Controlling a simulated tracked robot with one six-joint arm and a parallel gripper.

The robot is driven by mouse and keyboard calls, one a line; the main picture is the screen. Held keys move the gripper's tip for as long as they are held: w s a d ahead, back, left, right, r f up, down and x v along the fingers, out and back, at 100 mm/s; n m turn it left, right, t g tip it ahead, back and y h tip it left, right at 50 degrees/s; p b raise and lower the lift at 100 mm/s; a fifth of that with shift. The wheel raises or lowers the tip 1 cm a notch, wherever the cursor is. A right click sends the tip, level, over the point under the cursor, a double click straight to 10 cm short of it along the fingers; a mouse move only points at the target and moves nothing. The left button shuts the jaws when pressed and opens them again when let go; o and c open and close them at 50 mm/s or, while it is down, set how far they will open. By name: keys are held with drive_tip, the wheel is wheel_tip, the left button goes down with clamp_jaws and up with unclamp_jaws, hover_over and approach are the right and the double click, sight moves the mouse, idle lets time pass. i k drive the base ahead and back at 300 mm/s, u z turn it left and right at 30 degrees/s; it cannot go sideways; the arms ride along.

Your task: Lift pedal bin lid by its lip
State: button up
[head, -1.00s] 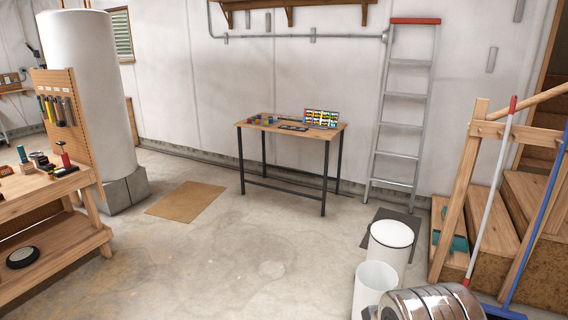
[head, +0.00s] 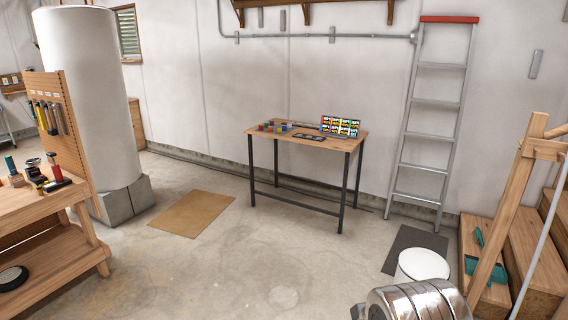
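The white round pedal bin (head: 422,264) stands on the floor at the lower right of the head view. Its pale, flat-looking lid appears closed. Its lower body is hidden behind a shiny banded metal part of my arm at the bottom edge. My gripper's fingertips do not show, so I cannot see where they are relative to the lid lip.
A ladder (head: 430,125) leans on the wall behind the bin, with a dark mat (head: 405,245) between. Wooden steps (head: 490,250) with a post stand to the right. A small table (head: 310,140) stands further back. Floor to the left is open.

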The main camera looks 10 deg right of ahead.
sight(420, 264)
drive_tip(key=i, duration=1.85)
drive_tip(key=z, duration=0.2)
drive_tip(key=i, duration=1.95)
drive_tip(key=z, duration=0.25)
